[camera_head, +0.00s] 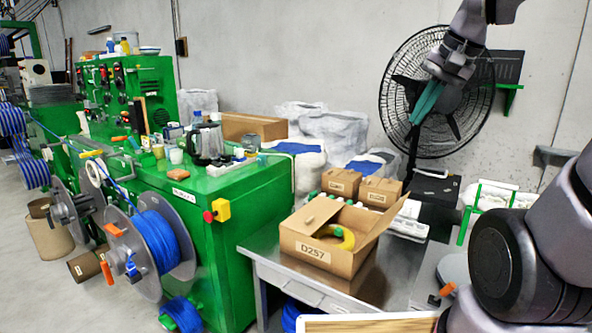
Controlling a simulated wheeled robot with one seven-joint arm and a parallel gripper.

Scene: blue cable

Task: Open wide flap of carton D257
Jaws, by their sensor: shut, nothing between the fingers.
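Carton D257 (313,252) stands on the grey metal table (268,263), its label facing me. Its top shows open, with a yellow ring-shaped thing (341,238) inside. One flap (378,222) on the right side slants up and outward. Another flap (310,213) at the left rises at an angle over the opening. I cannot tell how the front flap lies. My gripper (417,117) hangs in the upper right, in front of the black fan. Its teal fingers are together and empty, well above the carton and apart from it.
Two small cartons (341,181) (379,191) stand behind carton D257. White trays (407,222) lie at its right. The green machine (240,220) with a kettle (206,142) on it borders the table on the left. The black fan (396,92) stands behind my gripper.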

